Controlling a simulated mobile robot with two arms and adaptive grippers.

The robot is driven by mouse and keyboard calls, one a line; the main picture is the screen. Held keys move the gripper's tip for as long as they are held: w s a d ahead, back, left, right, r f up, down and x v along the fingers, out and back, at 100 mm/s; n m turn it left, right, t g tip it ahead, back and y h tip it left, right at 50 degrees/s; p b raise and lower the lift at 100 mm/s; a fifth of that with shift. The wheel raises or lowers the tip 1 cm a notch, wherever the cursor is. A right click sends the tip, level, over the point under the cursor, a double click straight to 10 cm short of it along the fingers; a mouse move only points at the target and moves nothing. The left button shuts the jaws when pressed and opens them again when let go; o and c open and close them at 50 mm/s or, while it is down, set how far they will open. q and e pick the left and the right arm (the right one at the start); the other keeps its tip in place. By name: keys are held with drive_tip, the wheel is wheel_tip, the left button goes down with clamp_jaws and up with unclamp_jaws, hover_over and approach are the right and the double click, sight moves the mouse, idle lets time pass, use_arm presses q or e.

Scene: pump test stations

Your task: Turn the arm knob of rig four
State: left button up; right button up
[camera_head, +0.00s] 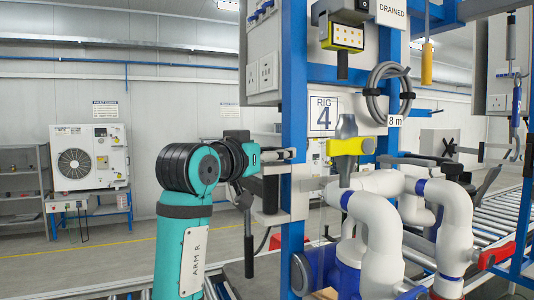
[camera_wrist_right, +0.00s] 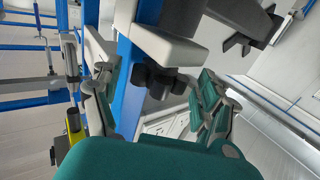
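Rig four shows in the head view by its "RIG 4" sign (camera_head: 323,115) on a blue frame (camera_head: 292,95). My right gripper (camera_head: 281,156), on the teal arm, reaches the left side of the blue post. In the right wrist view, a black lobed knob (camera_wrist_right: 158,80) sits under a light grey block (camera_wrist_right: 168,44) on the blue post. My right gripper (camera_wrist_right: 153,77) is open there, one finger on each side of the knob, with visible gaps. I cannot tell the knob apart behind the gripper in the head view. My left gripper is not in view.
Black handles (camera_head: 271,192) hang just below my right gripper. A coiled grey hose (camera_head: 389,92) hangs above. The floor on the left is open.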

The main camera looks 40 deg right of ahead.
drive_tip(key=v, duration=0.7)
drive_tip(key=shift+a, duration=0.25)
